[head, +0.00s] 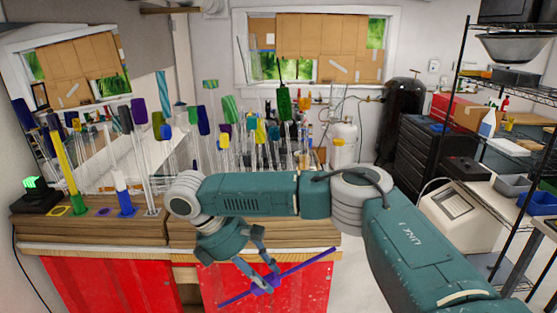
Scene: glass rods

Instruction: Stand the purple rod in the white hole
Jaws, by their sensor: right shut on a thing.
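My right gripper (261,277), its arm coming in from the right, is shut on the purple rod (306,265) near the rod's middle. The rod is tilted, its right end higher, in front of the red cabinet door and below the wooden bench top (278,236). A thicker purple part shows between the fingers. I cannot make out the white hole for certain; part of the bench top is hidden behind my arm. My left gripper is not in view.
At the bench's left, a yellow rod stands in a green base (77,204) and a white rod in a blue base (126,210). A yellow ring (58,211) lies beside them. Several tall glass rods with coloured tops crowd the back. A shelf rack stands right.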

